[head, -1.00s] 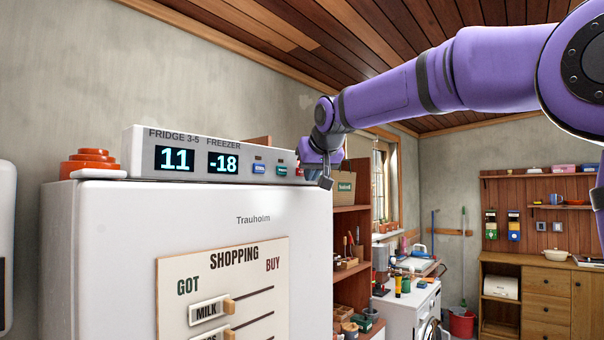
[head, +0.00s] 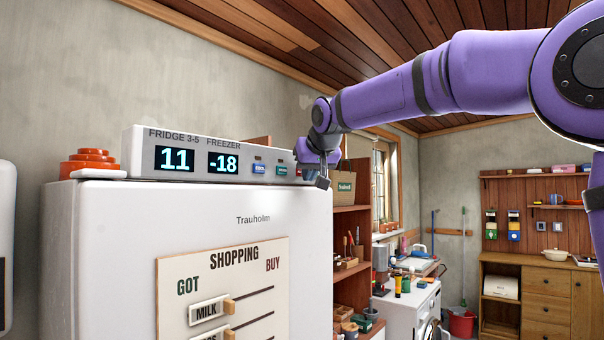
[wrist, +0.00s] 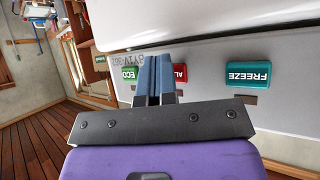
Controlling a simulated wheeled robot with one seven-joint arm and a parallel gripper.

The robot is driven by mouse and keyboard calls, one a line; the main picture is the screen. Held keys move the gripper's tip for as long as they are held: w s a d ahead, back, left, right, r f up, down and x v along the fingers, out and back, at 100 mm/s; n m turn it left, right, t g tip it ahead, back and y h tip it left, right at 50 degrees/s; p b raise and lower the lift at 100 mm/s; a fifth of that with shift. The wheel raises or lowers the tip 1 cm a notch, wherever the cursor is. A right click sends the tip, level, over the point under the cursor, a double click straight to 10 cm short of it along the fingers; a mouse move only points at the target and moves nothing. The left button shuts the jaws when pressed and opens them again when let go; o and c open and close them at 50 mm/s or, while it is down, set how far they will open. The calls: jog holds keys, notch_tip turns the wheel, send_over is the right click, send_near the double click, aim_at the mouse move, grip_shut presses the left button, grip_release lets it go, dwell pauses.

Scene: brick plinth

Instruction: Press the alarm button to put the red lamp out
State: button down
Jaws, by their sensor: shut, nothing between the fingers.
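The alarm button is a red key marked "AL" (wrist: 181,72) on the white fridge-top control panel (head: 139,153). In the wrist view my shut, empty fingers (wrist: 154,60) overlap its left side and hide part of its label. I cannot tell whether they touch it. I cannot make out a lit red lamp in either view.
A teal FREEZE key (wrist: 248,75) and a green ECO key (wrist: 129,73) flank the red one. A blue key (head: 258,169) sits further left on the panel. An orange round object (head: 90,163) stands on the fridge's left. Wooden shelves (head: 347,222) stand to the right.

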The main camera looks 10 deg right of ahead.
jog(key=shift+s, duration=0.1)
jog(key=shift+s+d, duration=0.45)
jog(key=shift+s, duration=0.1)
jog(key=shift+s, duration=0.1)
jog(key=shift+s+d, duration=0.75)
jog(key=shift+s, duration=0.2)
jog(key=shift+s+d, duration=0.7)
jog(key=shift+s, duration=0.25)
jog(key=s+d+f+g, duration=0.2)
jog(key=s+f, duration=0.6)
jog(key=s, duration=0.3)
jog(key=s+d+f+g, duration=0.1)
jog(key=s+d+f, duration=0.1)
jog(key=s+f, duration=0.7)
jog(key=s+d+f+m+g+h, duration=0.1)
jog(key=s+d+f+g, duration=0.1)
jog(key=s+f, duration=0.7)
jog(key=s, duration=0.6)
jog(key=shift+s+f+g, duration=0.2)
jog(key=shift+f+g, duration=0.05)
jog(key=shift+g, duration=0.05)
